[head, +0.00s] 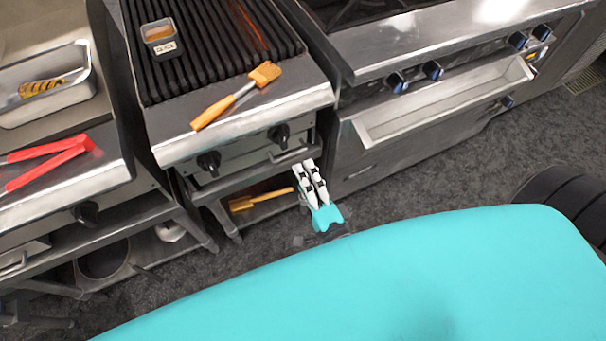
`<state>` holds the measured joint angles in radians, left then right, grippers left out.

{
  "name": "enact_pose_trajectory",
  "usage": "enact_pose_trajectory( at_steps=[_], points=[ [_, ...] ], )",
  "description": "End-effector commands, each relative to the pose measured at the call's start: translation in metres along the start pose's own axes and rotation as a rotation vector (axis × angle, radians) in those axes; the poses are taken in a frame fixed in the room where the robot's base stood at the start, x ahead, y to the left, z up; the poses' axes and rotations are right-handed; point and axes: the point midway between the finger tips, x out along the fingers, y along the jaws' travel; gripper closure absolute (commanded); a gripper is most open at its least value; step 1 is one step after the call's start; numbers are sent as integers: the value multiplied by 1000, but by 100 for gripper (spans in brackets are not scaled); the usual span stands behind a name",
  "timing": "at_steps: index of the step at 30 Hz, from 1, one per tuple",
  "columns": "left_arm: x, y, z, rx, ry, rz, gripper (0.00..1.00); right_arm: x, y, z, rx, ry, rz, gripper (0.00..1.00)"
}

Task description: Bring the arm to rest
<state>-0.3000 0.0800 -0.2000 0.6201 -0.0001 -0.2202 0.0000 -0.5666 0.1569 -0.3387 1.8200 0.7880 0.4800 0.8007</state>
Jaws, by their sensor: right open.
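My right gripper (307,170) shows in the middle of the head view, with white and black fingers and a turquoise wrist. It is open and nothing shows between its fingers. It is in front of the grill station, low by its lower shelf, close to the corner where the grill meets the stove. My left gripper is not in view. My turquoise body covers the lower part of the view and hides the floor behind it.
Red tongs (48,160) lie on the left counter by a metal tray (62,102). Dark floor (420,178) is clear at right.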

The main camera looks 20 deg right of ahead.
Motion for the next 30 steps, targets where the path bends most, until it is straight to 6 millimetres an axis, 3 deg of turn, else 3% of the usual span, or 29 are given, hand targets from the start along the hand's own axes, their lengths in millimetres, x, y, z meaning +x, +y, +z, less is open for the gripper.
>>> enact_pose_trajectory(
  at_steps=[11,14,17,20,23,27,30],
  points=[
    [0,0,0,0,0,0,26,0,0,0,-1,0,1,19],
    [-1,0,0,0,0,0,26,0,12,2,-41,-15,27,19],
    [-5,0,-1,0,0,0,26,-4,50,5,-175,-63,110,19],
    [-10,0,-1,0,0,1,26,-17,113,7,-391,-158,248,19],
    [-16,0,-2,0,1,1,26,-44,184,3,-632,-292,410,19],
    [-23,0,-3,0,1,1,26,-103,272,-13,-930,-521,632,19],
    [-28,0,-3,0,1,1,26,-156,323,-30,-1108,-713,781,19]
  ],
)
